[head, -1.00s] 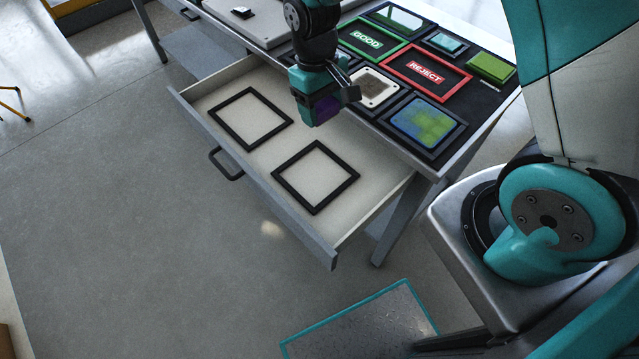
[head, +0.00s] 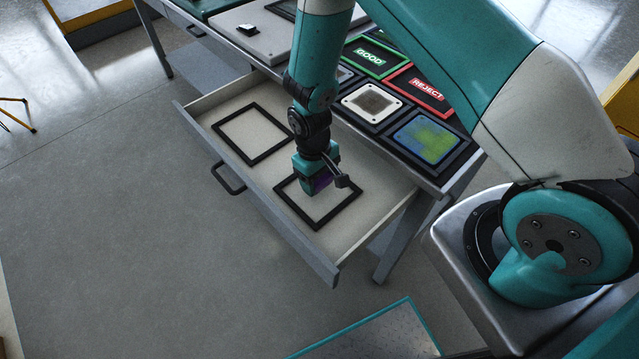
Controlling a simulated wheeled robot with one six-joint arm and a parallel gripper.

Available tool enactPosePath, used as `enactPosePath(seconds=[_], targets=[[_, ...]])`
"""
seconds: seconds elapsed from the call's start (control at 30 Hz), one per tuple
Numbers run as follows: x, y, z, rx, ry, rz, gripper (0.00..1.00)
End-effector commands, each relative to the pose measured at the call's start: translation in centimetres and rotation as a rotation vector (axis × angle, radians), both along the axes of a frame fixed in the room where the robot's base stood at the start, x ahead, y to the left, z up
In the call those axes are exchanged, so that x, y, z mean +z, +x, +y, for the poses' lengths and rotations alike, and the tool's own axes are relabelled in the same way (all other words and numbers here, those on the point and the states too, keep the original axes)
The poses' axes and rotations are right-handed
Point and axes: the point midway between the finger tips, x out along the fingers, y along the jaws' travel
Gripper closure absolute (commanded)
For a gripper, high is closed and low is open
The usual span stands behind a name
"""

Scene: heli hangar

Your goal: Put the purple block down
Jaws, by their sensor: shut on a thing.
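My gripper (head: 318,180) is shut on the purple block (head: 321,182), of which only a small part shows between the fingers. It is over the open drawer (head: 375,200), in front of the far part of the nearer black square frame (head: 292,208) on the drawer floor. I cannot tell whether the block touches the drawer floor or hangs above it. A second black square frame (head: 268,155) lies empty in the drawer, to the left.
The table above the drawer holds a green GOOD frame (head: 375,60), a red REJECT frame (head: 425,90), a white-framed plate (head: 372,103) and a blue-green panel (head: 425,137). The drawer's front wall (head: 255,200) and right wall edge the space. My arm hides part of the table.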

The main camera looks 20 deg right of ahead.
Motion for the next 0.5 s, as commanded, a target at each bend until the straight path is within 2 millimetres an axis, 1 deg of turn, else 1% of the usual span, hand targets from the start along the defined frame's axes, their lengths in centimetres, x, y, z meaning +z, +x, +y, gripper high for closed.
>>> enactPosePath(seconds=[0.03,0.17,0.5], targets=[[-0.9,-0.1,0.0,0.0,-0.001,0.004,0.59],[-2.5,-0.1,0.0,0.0,-0.001,0.003,0.59],[-2.9,0.0,0.0,0.0,0.0,0.001,0.59]])
